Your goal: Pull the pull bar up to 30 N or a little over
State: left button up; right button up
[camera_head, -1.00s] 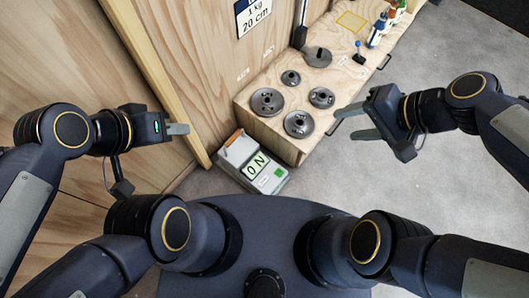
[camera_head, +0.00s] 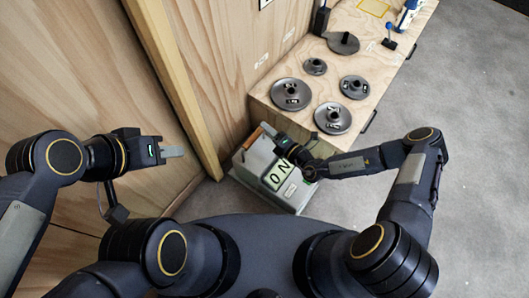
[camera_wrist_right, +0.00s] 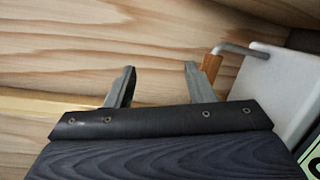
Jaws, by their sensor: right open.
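The grey-white force gauge (camera_head: 257,162) stands on the floor beside the wooden wall, its green display (camera_head: 278,175) reading 0 N. The pull bar, an orange-brown grip (camera_head: 268,128), is at its far end. In the right wrist view the bar (camera_wrist_right: 211,67) hangs from a bent metal rod (camera_wrist_right: 238,50). My right gripper (camera_head: 281,142) is over the gauge, close to the bar. In the wrist view its fingers (camera_wrist_right: 160,70) are apart and empty, with the bar just outside the right finger. My left gripper (camera_head: 174,152) is left of the gauge; whether its fingers are apart is unclear.
A wooden bench (camera_head: 262,112) behind the gauge holds several dark weight plates (camera_head: 332,117) and a flat pan-like piece (camera_head: 342,43). A wooden post (camera_head: 180,90) rises at the left along the plywood wall. Grey floor (camera_head: 460,130) is free at the right.

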jog(key=f+m, duration=0.1)
jog(key=f, duration=0.1)
jog(key=s+a+f+m+h, duration=0.1)
jog(key=f, duration=0.1)
jog(key=a+f+m+b, duration=0.1)
jog(key=f+m, duration=0.1)
jog(key=f, duration=0.1)
jog(key=shift+s+h, duration=0.2)
jog(key=shift+h, duration=0.1)
jog(key=shift+w+a+f, duration=0.2)
jog(key=shift+f, duration=0.05)
jog(key=b+x, duration=0.3)
jog(key=x, duration=0.3)
jog(key=shift+w+a, duration=0.25)
jog(key=shift+w, duration=0.15)
pick_arm(q)
notch_tip(320, 180, down, 5)
jog(key=shift+f, duration=0.1)
pick_arm(e)
jog(key=shift+r, duration=0.1)
grip_shut()
